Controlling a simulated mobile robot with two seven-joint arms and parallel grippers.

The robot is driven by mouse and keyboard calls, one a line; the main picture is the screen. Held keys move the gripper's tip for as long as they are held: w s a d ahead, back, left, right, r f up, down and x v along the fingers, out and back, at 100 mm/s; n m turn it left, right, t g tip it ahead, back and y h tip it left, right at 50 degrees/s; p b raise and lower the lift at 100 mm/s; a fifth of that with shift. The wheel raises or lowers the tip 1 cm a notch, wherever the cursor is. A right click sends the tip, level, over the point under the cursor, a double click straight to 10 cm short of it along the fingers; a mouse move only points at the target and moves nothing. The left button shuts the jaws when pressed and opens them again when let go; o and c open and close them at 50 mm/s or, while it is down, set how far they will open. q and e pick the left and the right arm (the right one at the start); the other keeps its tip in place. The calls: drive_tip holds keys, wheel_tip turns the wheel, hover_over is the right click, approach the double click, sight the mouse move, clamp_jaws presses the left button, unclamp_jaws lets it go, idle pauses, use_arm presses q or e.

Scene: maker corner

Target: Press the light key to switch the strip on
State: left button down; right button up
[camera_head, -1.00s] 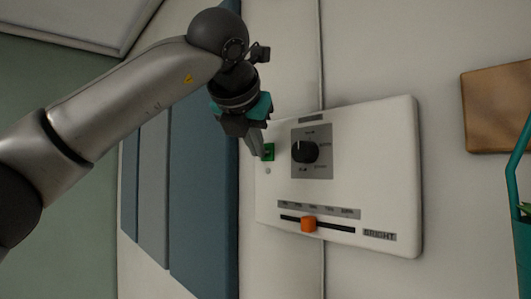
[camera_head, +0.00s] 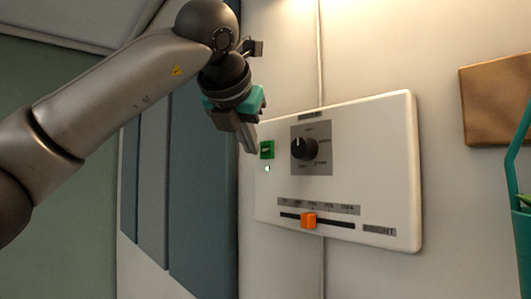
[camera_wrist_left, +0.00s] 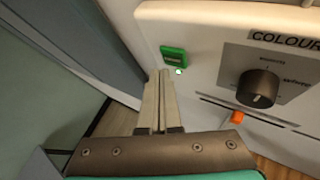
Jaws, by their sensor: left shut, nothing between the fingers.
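The light key is a small green key (camera_head: 267,149) at the left edge of a white control panel (camera_head: 390,170) on the wall. It also shows in the left wrist view (camera_wrist_left: 173,56). A small indicator (camera_head: 267,169) below the key glows. My left gripper (camera_head: 254,150) is shut and empty, its fingertips just left of the key. In the left wrist view the fingertips (camera_wrist_left: 160,74) are close below the key and appear apart from it. Warm light falls on the wall above the panel; the strip itself is out of view. My right gripper is not in view.
The panel carries a black dial (camera_head: 304,149) and an orange slider (camera_head: 308,220) right of the key. Blue-grey wall panels (camera_head: 200,200) stand behind my arm on the left. A wooden block (camera_head: 495,100) and a teal holder (camera_head: 522,225) are at the right.

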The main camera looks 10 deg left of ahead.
use_arm(q)
drive_tip(key=s+a+b, duration=0.1)
drive_tip(key=s, duration=0.1)
drive_tip(key=s+a+b, duration=0.1)
drive_tip(key=s+a, duration=0.1)
drive_tip(key=shift+s+a, duration=0.2)
drive_tip(key=shift+a, duration=0.05)
idle(2.0)
